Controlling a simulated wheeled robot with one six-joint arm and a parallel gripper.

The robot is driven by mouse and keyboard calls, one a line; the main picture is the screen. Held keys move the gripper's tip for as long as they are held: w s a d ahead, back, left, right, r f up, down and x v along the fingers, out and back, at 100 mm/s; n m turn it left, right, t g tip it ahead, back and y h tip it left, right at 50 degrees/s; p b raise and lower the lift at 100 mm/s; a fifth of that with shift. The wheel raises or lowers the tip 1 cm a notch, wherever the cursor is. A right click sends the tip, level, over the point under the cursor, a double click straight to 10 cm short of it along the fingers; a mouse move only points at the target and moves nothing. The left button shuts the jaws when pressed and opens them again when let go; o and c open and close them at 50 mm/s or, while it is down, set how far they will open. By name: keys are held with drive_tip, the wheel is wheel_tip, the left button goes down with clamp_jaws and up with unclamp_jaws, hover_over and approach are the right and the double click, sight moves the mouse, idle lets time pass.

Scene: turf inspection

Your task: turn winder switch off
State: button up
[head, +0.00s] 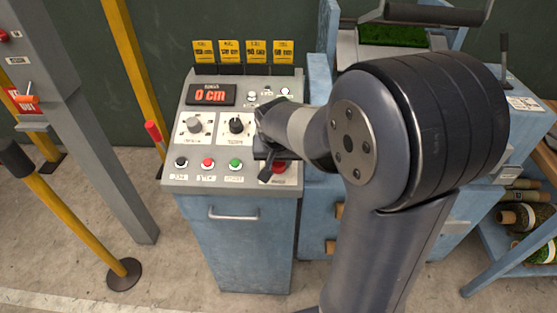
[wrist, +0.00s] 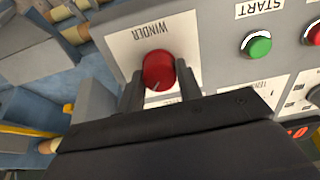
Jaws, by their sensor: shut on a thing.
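The winder switch is a red rotary knob (wrist: 159,71) on a white plate (wrist: 132,45) marked WINDER in the wrist view. My gripper (wrist: 160,85) has its two dark fingers on either side of the knob and is shut on it. A pale mark shows near the knob's lower edge. In the head view my gripper (head: 266,168) is at the right side of the control panel (head: 172,178), and part of the red knob (head: 280,168) shows just beside it. My arm hides most of the winder plate there.
A green START button (wrist: 257,45) and a red button (wrist: 314,33) sit beside the winder plate. The panel also has a grey knob (head: 194,125), a black knob (head: 237,126) and a display (head: 211,95) reading 0 cm. A yellow-railed post (head: 80,225) stands at left.

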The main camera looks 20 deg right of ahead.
drive_tip(key=n, duration=0.4)
drive_tip(key=n+p, duration=0.1)
drive_tip(key=n, duration=0.3)
drive_tip(key=shift+r+n, duration=0.1)
drive_tip(key=shift+n, duration=0.3)
drive_tip(key=n+p, duration=0.1)
drive_tip(key=n, duration=0.3)
drive_tip(key=shift+y, duration=0.3)
drive_tip(key=n+p, duration=0.1)
drive_tip(key=n, duration=0.3)
drive_tip(key=shift+n, duration=0.3)
drive_tip(key=o, duration=1)
drive_tip(key=shift+c, duration=0.2)
